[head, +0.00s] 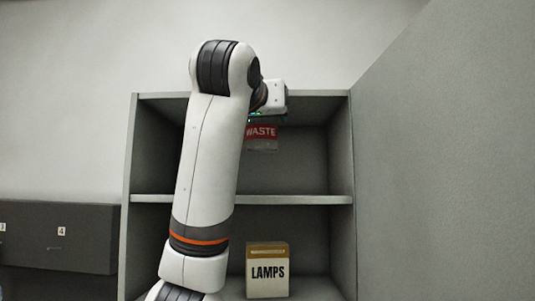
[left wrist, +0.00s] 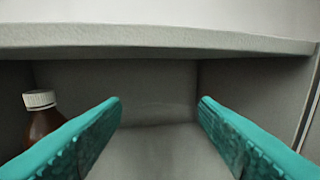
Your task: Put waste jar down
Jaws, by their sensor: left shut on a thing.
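The waste jar (head: 262,143) shows in the head view as a pale, clear-looking body with a red "WASTE" label. It hangs below my left gripper (head: 262,119) in the upper compartment of the grey shelf unit (head: 242,199), with a gap between it and the middle board. In the left wrist view the two teal fingers of my left gripper (left wrist: 160,106) stand wide apart, shut on the jar. Only faint traces of the clear jar show between them. My arm hides the left part of the compartment in the head view. My right gripper is out of view.
A brown bottle with a white cap (left wrist: 40,100) stands to the left of the fingers in the left wrist view. A "LAMPS" box (head: 268,272) sits in the lower compartment. The middle board looks clear right of the jar. Dark drawers (head: 75,238) stand at left.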

